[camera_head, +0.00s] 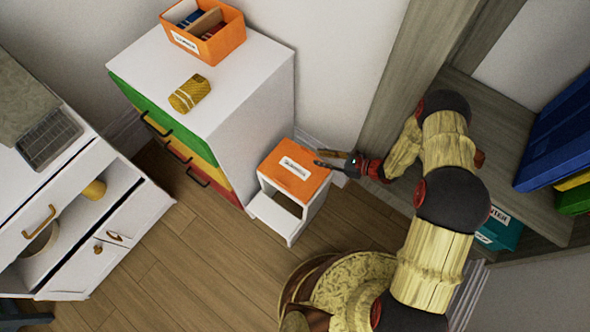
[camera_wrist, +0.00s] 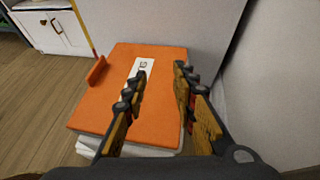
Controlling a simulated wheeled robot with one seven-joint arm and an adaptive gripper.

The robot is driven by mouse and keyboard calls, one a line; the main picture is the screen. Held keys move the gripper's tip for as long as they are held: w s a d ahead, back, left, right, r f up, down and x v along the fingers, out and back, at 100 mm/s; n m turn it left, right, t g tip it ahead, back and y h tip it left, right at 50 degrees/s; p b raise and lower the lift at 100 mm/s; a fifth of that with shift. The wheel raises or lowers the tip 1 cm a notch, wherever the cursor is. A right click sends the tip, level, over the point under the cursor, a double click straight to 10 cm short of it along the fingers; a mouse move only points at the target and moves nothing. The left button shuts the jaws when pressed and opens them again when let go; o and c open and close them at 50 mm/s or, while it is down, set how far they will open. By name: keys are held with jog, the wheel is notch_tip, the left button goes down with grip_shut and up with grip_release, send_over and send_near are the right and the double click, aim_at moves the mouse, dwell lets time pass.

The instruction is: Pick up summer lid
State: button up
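An orange lid (camera_head: 277,171) with a white label lies flat on top of a small white box-like stand with an open front. The label print is too small to read surely. In the wrist view the orange lid (camera_wrist: 92,112) fills the middle, with a small upright orange tab at its left edge. My gripper (camera_head: 318,158) is beside the lid's right edge in the head view. In the wrist view my gripper (camera_wrist: 162,84) is open and empty, its two fingers apart over the lid's right part. I cannot tell whether they touch it.
A white cabinet (camera_head: 252,85) with coloured drawers stands left of the stand, bearing an orange bin (camera_head: 228,40) and a yellow patterned object (camera_head: 189,93). A wooden shelf (camera_head: 480,110) with a teal box (camera_head: 501,233) is at right. Wooden floor (camera_head: 190,265) in front is clear.

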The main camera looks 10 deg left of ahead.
aim_at(309, 151)
jog(key=w+f, duration=0.1)
jog(key=w+f+m+t, duration=0.2)
jog(key=shift+d+f+h, duration=0.3)
jog(key=shift+d+f, duration=0.05)
jog(key=shift+d, duration=0.05)
jog(key=b+x, duration=0.1)
jog(key=x, duration=0.1)
jog(key=shift+w+a+f, duration=0.15)
jog(key=shift+w+a, duration=0.05)
jog(key=b+x, duration=0.2)
jog(key=x, duration=0.2)
jog(key=shift+s+a+f, duration=0.1)
jog(key=shift+a+f, duration=0.05)
jog(key=shift+a, duration=0.45)
jog(key=shift+t, duration=0.3)
jog(key=c, duration=0.3)
jog(key=c, duration=0.4)
grip_shut()
